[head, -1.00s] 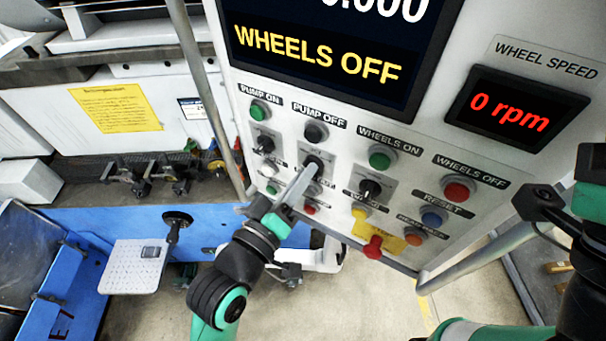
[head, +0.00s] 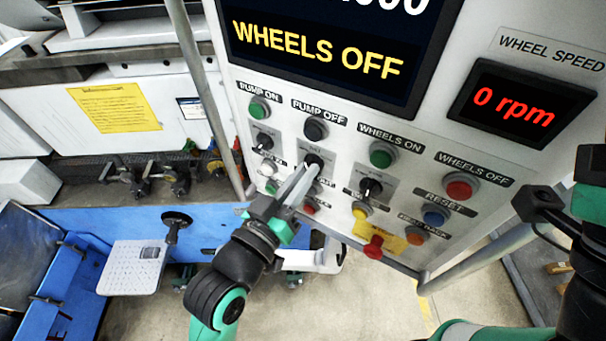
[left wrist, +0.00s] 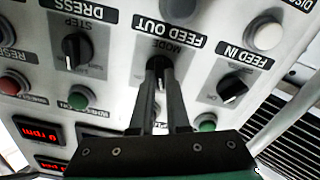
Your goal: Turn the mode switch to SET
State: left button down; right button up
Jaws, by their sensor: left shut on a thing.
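The mode switch is a black knob (head: 313,160) in the middle of the control panel (head: 345,135). In the left wrist view the knob (left wrist: 160,68) sits between my fingertips, under the MODE label. My left gripper (head: 308,172) reaches up to it from below, with its two pale fingers shut on the knob. The fingers hide much of the knob and its position marks, so I cannot read its setting. Part of my right arm shows at the right edge of the head view; its fingertips cannot be made out.
Close around the knob are the green WHEELS ON button (head: 382,154), the black PUMP OFF button (head: 315,129), and other switches and buttons. A red knob on a yellow plate (head: 375,246) is at the lower edge. A metal rail (head: 500,250) runs at right.

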pick_arm(q)
jog(key=shift+m+b, duration=0.35)
jog(key=shift+m, duration=1.55)
jog(key=c, duration=0.9)
grip_release()
jog(key=shift+s, duration=0.1)
jog(key=p+v, duration=0.4)
jog(key=v, duration=0.7)
jog(key=shift+s, duration=0.2)
